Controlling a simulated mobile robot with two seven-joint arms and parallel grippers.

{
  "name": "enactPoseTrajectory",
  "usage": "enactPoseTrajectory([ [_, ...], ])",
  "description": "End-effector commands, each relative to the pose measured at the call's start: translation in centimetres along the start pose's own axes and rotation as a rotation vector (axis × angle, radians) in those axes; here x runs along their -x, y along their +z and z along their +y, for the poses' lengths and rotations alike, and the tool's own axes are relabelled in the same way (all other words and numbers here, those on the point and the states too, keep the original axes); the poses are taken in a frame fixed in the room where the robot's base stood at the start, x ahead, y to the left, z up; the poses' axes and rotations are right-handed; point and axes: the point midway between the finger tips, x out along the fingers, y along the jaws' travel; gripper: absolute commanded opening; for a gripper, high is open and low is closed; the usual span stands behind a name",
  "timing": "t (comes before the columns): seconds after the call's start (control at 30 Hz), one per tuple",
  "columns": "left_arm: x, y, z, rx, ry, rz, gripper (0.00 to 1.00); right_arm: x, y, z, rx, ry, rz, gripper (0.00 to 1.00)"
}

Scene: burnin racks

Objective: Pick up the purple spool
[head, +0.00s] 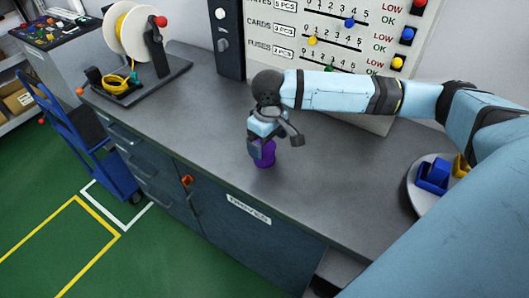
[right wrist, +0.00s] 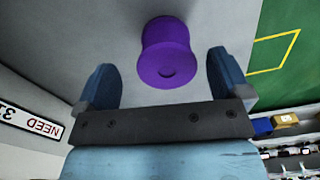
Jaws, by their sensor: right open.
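The purple spool (head: 265,157) stands on the grey counter near its front edge in the head view, partly hidden behind my right gripper (head: 262,148). In the right wrist view the purple spool (right wrist: 167,55) lies ahead of and between the two blue fingers of my right gripper (right wrist: 163,78). The fingers are spread wide, with a gap on each side of the spool, and hold nothing. My left gripper is in neither view.
A wire reel stand (head: 137,85) stands at the counter's left end. A panel with sliders (head: 340,35) is behind. A round tray (head: 418,187) with blue and yellow bins is at the right. The counter (head: 190,115) between reel and spool is clear.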

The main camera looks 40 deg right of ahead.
Motion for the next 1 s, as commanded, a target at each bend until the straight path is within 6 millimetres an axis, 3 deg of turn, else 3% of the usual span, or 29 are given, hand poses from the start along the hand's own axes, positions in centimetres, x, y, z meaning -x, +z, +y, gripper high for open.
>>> enactPoseTrajectory([
  [0.3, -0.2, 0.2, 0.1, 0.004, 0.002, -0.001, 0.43, -4.3, -0.3, -0.6, -0.001, 0.001, -0.002, 0.95],
  [0.57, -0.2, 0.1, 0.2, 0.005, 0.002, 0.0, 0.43, -4.8, -0.3, -0.6, 0.0, 0.0, 0.0, 0.95],
  [0.83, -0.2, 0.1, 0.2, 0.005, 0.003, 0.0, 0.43, -4.8, -0.3, -0.6, 0.0, 0.001, 0.0, 0.37],
  [1.0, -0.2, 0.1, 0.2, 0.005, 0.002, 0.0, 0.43, -4.8, -0.3, -0.6, 0.0, 0.001, 0.0, 0.37],
])
